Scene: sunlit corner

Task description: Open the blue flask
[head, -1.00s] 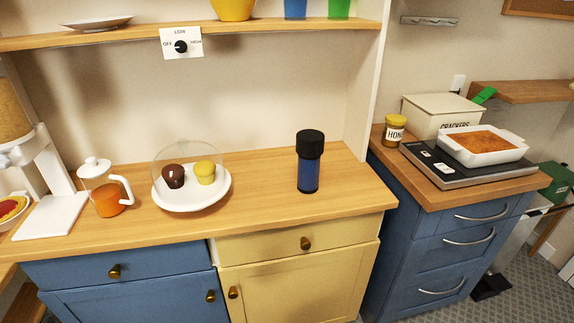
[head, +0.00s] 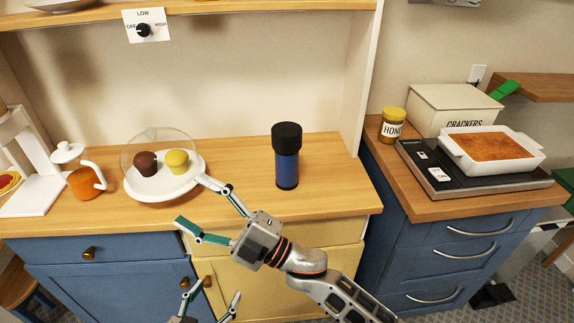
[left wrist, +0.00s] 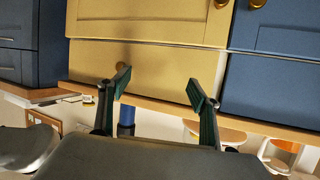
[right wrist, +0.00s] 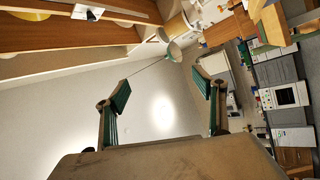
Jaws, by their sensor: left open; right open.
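The blue flask (head: 287,168) stands upright on the wooden counter (head: 230,201), with its black lid (head: 287,136) on top. My right gripper (head: 190,203) is open and empty, left of the flask and near the counter's front edge, close to the cake plate. My left gripper (head: 217,292) is open and empty, lower down in front of the cabinet doors. In the left wrist view, part of the blue flask (left wrist: 126,116) shows beyond the left finger, the rest hidden. The flask does not show in the right wrist view. Neither gripper touches it.
A white plate (head: 150,190) with two cupcakes under a clear dome stands left of the flask. A shelf (head: 210,8) runs above. The counter around the flask is clear.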

